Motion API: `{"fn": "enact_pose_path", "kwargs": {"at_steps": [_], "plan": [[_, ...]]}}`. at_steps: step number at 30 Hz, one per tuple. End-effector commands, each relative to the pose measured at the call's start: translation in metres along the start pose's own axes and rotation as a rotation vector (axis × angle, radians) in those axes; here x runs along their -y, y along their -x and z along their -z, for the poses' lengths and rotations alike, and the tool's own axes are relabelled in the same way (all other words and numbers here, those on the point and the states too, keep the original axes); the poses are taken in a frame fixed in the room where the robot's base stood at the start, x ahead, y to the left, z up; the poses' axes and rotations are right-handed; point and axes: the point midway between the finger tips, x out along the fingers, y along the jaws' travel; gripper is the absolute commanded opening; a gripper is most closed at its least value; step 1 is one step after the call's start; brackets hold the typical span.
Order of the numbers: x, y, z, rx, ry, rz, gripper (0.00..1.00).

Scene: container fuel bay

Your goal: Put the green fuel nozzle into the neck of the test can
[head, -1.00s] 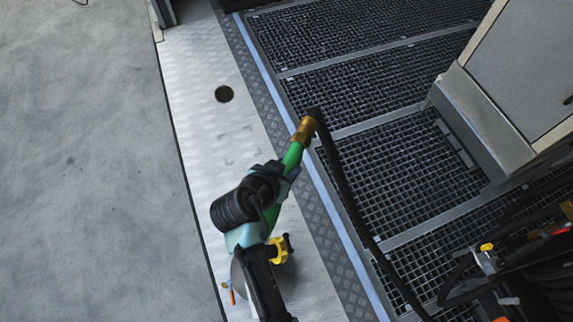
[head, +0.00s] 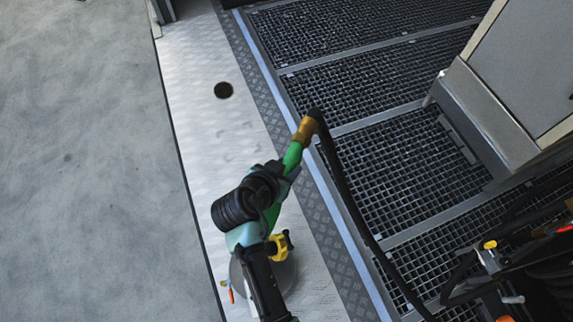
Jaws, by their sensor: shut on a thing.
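The green fuel nozzle (head: 292,157) is tilted in the middle of the head view, its brass-coloured swivel (head: 305,130) at the upper end, joined to a black hose. My gripper (head: 287,172) is shut on the nozzle's green body; my black wrist covers part of it. The nozzle's lower end and spout are hidden behind my arm. A round grey metal thing (head: 285,272) below, partly behind my arm, looks like the test can. A yellow fitting (head: 279,247) shows beside it. The can's neck cannot be made out, nor whether the nozzle touches it.
The hose (head: 352,203) runs down to the right over dark floor grating (head: 385,165). A grey cabinet (head: 520,70) stands at the upper right, with cluttered hoses and fittings at the lower right.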

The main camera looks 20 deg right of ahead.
Motion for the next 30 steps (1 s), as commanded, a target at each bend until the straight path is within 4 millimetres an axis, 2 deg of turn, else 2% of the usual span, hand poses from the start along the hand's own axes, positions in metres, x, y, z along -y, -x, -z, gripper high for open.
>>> {"fn": "enact_pose_path", "kwargs": {"at_steps": [8,30], "plan": [[0.001,0.000,0.001,-0.003,-0.001,0.001,0.00],[0.000,-0.024,-0.025,-0.002,0.000,0.001,0.00]]}}
